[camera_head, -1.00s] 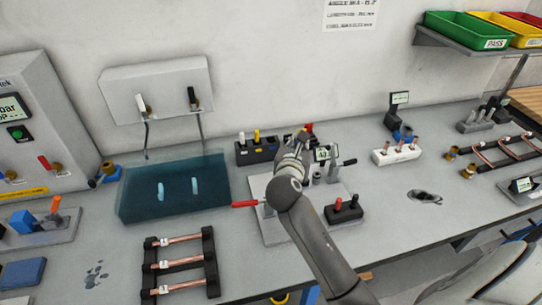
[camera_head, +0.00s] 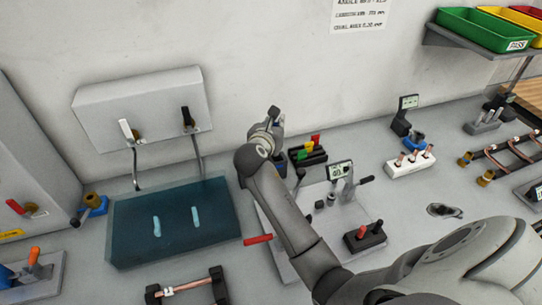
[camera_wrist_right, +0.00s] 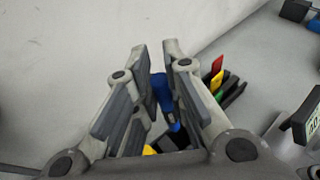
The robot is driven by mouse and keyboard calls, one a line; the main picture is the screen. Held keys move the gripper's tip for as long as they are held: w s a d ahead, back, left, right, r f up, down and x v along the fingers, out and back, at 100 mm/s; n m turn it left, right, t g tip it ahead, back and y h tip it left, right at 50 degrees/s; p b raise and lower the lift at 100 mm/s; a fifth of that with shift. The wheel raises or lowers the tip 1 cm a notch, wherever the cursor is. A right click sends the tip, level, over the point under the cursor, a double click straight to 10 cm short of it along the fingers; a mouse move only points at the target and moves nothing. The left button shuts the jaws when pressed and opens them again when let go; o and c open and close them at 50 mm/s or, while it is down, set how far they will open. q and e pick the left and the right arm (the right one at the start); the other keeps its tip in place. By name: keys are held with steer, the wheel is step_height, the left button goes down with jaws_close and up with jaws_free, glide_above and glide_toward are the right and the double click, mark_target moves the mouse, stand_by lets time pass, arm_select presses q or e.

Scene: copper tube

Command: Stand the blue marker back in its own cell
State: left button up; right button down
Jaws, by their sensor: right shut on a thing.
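My right gripper (camera_head: 274,122) is raised at the back of the bench, left of the black marker rack (camera_head: 309,158). In the right wrist view the blue marker (camera_wrist_right: 163,92) shows between its two fingers (camera_wrist_right: 155,58). The gripper is shut on it; the fingers partly cover it, and it is tilted in that picture. The rack holds upright red, green and yellow markers, which show beside the right finger in the wrist view (camera_wrist_right: 217,78). The arm and fingers hide part of the rack, so I cannot make out every cell. My left gripper is out of view.
A grey fixture plate (camera_head: 290,225) with a red-handled lever and a small display stands in front of the rack. A teal mat (camera_head: 170,245) lies to the left. A white block with copper pieces (camera_head: 410,162) stands right. The wall is close behind.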

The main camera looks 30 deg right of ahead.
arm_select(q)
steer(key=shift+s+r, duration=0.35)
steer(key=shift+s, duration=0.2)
arm_select(e)
step_height(320, 180, down, 8)
steer(key=s, duration=0.1)
steer(key=c, duration=1.9)
jaws_free()
steer(key=shift+o, duration=0.7)
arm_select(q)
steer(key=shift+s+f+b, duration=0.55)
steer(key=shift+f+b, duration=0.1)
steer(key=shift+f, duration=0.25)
arm_select(e)
steer(key=v, duration=1.2)
